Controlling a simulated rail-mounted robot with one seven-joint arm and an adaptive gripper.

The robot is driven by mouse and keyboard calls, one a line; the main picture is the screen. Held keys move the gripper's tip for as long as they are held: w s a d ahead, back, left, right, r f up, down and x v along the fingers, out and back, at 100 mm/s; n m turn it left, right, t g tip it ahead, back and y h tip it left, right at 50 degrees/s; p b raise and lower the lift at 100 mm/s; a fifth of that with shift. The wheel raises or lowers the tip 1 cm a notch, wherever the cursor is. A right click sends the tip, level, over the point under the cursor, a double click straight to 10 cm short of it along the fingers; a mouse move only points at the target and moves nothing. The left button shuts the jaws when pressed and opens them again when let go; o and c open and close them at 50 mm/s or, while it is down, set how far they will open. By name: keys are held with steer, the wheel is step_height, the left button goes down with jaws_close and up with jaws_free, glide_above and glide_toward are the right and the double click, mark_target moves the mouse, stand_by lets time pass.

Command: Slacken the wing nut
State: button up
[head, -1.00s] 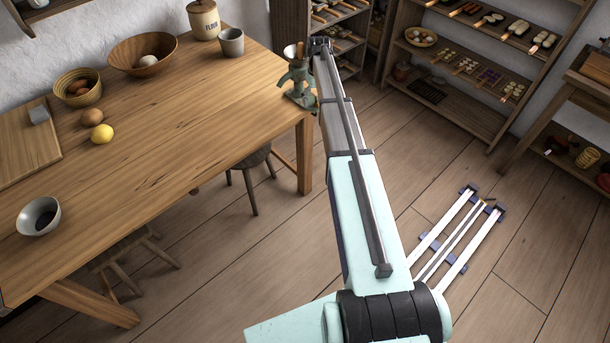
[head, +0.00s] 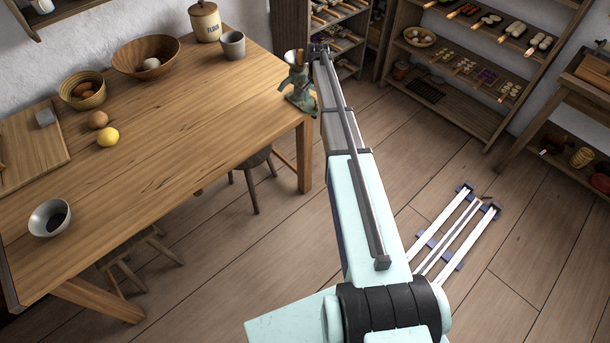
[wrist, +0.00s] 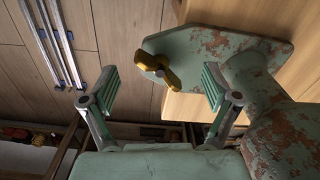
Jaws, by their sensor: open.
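The brass-yellow wing nut (wrist: 157,68) shows in the wrist view against a green, rust-flaked plate (wrist: 225,50) of the grinder. The green grinder (head: 299,92) stands at the table's right corner in the head view, where I cannot make out the wing nut. My gripper (wrist: 160,84) is open. In the wrist view its two ribbed fingers lie left and right of the wing nut, apart from it, with nothing between the pads. In the head view the end of my arm is beside the grinder's top, and the fingers are not clear there.
The wooden table (head: 170,130) bears a grey cup (head: 232,46), a flour canister (head: 205,22), bowls and a lemon (head: 108,137). A stool (head: 250,165) stands under its edge. In the wrist view the grinder's rusty body (wrist: 290,140) is close to the right finger. Shelves stand behind.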

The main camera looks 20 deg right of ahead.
steer(key=shift+r+m+p, duration=0.25)
steer(key=shift+m+p, duration=0.4)
steer(key=shift+m, duration=0.45)
steer(key=shift+r+m, duration=0.1)
steer(key=shift+m, duration=0.3)
step_height(320, 180, up, 6)
steer(key=b, duration=0.3)
steer(key=shift+s+a+r, duration=0.1)
steer(key=shift+s+r, duration=0.05)
steer(key=shift+s, duration=0.1)
steer(key=s+a+f+n+g, duration=0.1)
steer(key=s+a+f+n, duration=0.1)
steer(key=s+a+f, duration=0.2)
steer(key=s+a+f+n, duration=0.2)
steer(key=s+a+f, duration=0.3)
steer(key=s+f, duration=0.5)
steer(key=s+a+f+n+g+b, duration=0.1)
steer(key=s+a+f+n, duration=0.1)
steer(key=s+a+f, duration=0.2)
step_height(320, 180, down, 6)
steer(key=s, duration=0.3)
steer(key=shift+a+r+g, duration=0.15)
steer(key=shift+r+g, duration=0.1)
steer(key=shift+g, duration=0.05)
steer(key=shift+c, duration=0.3)
